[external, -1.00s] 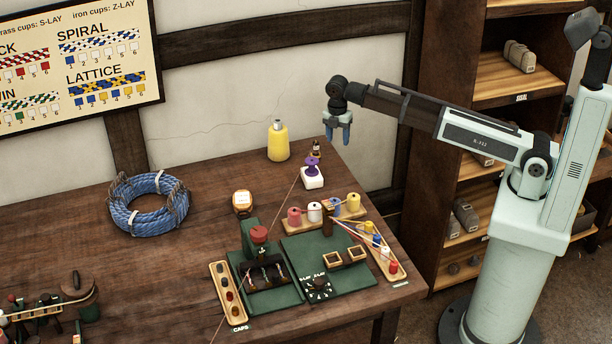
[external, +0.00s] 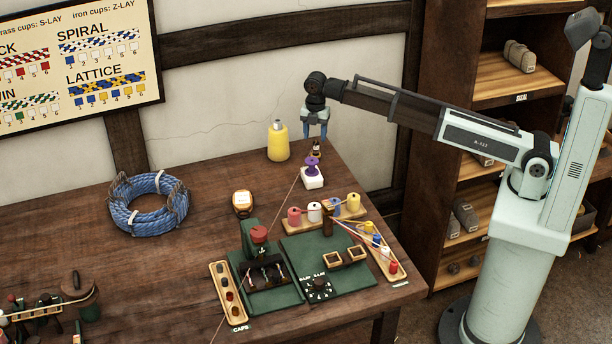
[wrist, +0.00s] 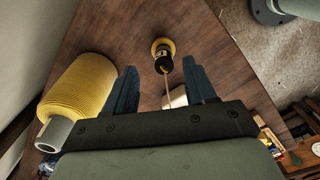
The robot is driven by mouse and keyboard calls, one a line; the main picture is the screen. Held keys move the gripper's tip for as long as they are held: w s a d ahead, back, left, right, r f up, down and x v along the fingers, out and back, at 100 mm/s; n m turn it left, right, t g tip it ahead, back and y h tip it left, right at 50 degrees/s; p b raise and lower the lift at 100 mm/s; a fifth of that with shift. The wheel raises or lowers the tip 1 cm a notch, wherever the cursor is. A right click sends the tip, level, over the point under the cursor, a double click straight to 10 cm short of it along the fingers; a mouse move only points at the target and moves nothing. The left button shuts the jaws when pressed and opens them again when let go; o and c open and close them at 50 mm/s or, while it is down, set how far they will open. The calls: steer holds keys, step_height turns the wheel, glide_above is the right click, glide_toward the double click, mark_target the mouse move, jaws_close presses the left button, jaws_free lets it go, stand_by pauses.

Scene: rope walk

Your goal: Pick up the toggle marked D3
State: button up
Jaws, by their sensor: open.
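My gripper (external: 315,136) is open and empty, fingers pointing down, at the back right of the table. It hangs over or close to a small dark bottle-like thing (external: 316,149). In the wrist view this dark thing with a yellow ring (wrist: 163,56) shows between and beyond the blue fingertips (wrist: 160,67). No D3 mark is legible in any view. Small coloured pegs, yellow, blue, white and red, stand in a wooden tray (external: 404,280) at the table's right edge. I cannot tell whether any is the toggle.
A yellow cone of thread (external: 278,142) stands close left of my gripper, also large in the wrist view (wrist: 78,92). A purple spool on a white block (external: 313,179) is in front.

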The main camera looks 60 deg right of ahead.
mark_target(316, 141)
steer(key=shift+s+a+f, duration=0.15)
steer(key=shift+f, duration=1.35)
steer(key=shift+s+a+f, duration=0.1)
steer(key=shift+f, duration=1.35)
jaws_close()
